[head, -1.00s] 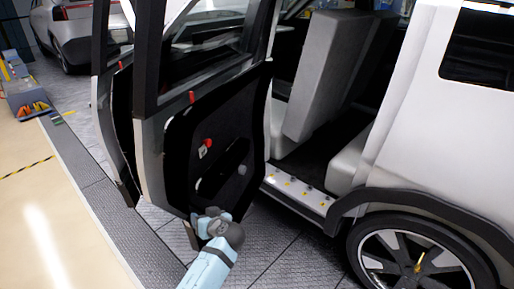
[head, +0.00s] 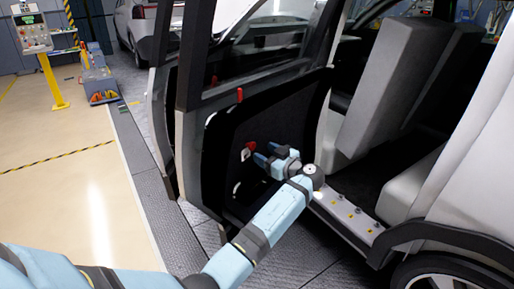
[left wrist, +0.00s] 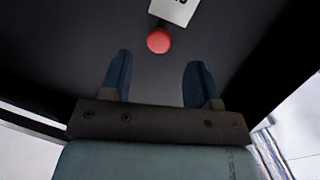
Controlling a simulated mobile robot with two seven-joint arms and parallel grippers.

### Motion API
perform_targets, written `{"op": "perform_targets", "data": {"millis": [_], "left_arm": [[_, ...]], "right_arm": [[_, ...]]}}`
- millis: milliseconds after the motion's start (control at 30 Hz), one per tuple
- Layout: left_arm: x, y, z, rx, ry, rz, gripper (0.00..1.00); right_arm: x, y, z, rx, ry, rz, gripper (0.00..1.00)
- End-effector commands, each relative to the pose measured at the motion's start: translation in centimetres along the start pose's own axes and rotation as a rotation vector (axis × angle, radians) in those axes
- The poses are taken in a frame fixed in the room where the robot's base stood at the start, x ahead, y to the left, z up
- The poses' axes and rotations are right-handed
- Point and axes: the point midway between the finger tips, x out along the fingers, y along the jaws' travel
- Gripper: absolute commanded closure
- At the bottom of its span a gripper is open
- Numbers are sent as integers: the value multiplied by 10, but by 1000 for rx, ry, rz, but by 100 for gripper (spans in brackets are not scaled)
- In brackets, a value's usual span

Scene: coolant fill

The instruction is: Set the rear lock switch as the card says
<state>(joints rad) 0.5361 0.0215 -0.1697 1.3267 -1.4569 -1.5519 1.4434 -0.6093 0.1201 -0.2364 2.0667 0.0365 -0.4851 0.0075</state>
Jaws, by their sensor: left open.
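A red round knob (head: 245,155), which looks like the lock switch, sits on the black inner panel of the open rear door (head: 222,165). In the left wrist view the red knob (left wrist: 159,40) lies just beyond and between the fingertips, with a gap. A white card (left wrist: 174,10) with dark print is beside it, cut off by the frame's top edge; its wording is not readable. My left gripper (head: 262,153) is open and empty, close to the panel and right of the knob. My right gripper is not in view.
A small red tab (head: 240,95) stands on the door's window sill. The silver door sill (head: 345,212) and seats are to the right. A yellow post with a control box (head: 32,38) stands far left.

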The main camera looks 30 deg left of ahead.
Motion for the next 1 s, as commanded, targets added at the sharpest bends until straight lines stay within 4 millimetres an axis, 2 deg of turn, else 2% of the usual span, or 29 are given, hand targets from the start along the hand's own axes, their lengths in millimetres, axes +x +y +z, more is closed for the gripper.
{"op": "perform_targets", "data": {"millis": [100, 233, 400, 633, 667, 900, 1000], "left_arm": [[22, 0, -2, -1, 2, -2, 44], [36, 0, -1, 0, 1, -1, 44], [44, 0, 0, 1, 0, 0, 44], [44, 0, 0, 0, -1, 0, 44], [44, 0, 0, 0, -1, 0, 46], [44, 0, 0, 0, -1, 0, 100], [44, 0, 0, 0, -1, 0, 100]], "right_arm": [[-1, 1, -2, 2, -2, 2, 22], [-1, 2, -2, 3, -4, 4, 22], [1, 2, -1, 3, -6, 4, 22], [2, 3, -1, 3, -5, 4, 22], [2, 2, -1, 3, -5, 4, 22], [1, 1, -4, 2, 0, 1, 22], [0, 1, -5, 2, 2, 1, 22]]}}
